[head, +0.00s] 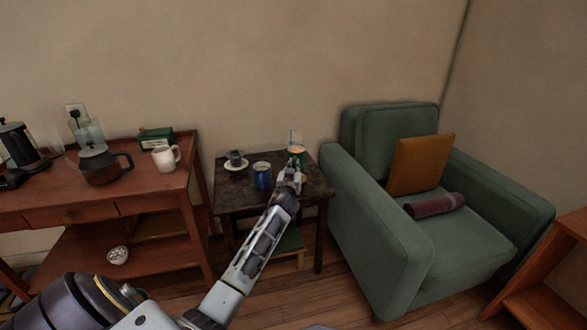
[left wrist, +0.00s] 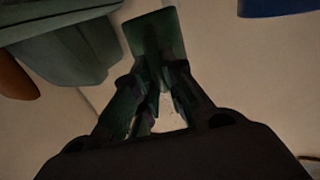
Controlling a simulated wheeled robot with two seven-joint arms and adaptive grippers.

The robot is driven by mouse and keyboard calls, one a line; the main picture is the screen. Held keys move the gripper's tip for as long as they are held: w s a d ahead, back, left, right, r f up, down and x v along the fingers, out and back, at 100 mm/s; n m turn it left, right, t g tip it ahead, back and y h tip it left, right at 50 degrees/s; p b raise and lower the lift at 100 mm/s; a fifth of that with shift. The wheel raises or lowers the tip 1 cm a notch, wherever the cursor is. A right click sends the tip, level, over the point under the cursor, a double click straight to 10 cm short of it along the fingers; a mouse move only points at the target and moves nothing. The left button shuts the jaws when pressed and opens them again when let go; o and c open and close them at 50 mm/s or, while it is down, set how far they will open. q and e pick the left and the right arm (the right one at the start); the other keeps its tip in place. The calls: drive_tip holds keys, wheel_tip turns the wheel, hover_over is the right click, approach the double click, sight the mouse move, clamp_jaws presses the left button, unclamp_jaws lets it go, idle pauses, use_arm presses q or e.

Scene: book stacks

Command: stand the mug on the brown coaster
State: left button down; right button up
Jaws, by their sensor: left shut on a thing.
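A small green mug (head: 296,149) with an orange-brown inside shows at the back right of the dark side table (head: 229,190). My left gripper (head: 291,172) reaches over the table from the front and is shut on it. In the left wrist view the fingers (left wrist: 155,95) close around a dark green piece (left wrist: 153,35), which seems to be part of this mug. I cannot tell whether the mug touches the table. I cannot make out the brown coaster. My right gripper is not in view.
A blue mug (head: 262,177) stands just left of my gripper, and a dark cup on a white saucer (head: 236,167) is further left. A green armchair (head: 385,238) stands close on the right. A sideboard (head: 135,206) with a white mug (head: 164,159) is at the left.

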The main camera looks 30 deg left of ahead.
use_arm(q)
drive_tip(key=shift+f+b, duration=1.1)
drive_tip(key=shift+f, duration=1.2)
drive_tip(key=shift+f, duration=0.1)
drive_tip(key=c, duration=1.5)
unclamp_jaws()
drive_tip(key=shift+f, duration=0.1)
drive_tip(key=shift+p+v, duration=1.25)
drive_tip(key=shift+v, duration=4.75)
